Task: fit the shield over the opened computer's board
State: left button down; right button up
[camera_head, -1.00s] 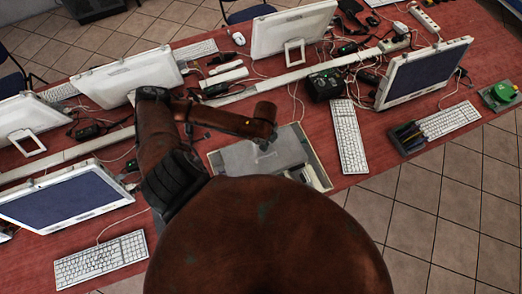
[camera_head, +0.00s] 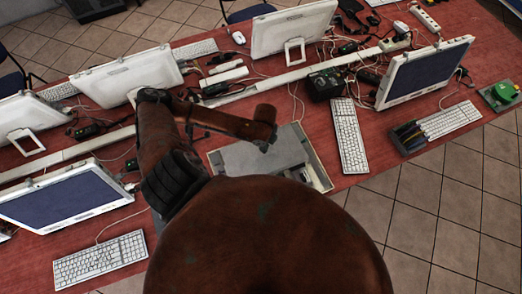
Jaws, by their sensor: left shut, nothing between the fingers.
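The opened computer (camera_head: 318,171) lies flat on the red table in the middle of the view, as a light grey case with a pale rim. A flat grey metal plate (camera_head: 232,160), perhaps the shield, shows in its left part. I cannot tell whether it is seated. My large brown body part hides the case's near side, and the board cannot be made out. My right gripper is out of view.
A white keyboard (camera_head: 349,136) lies just right of the case. A black box (camera_head: 324,84) and a cable trunking (camera_head: 285,79) with tangled cables lie behind it.

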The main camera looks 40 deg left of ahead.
pick_arm(q)
jog(key=shift+f, duration=0.45)
dwell(0.4)
notch_tip(320, 180, up, 6)
jog(key=p, duration=0.7)
jog(key=shift+s, duration=0.1)
dwell(0.6)
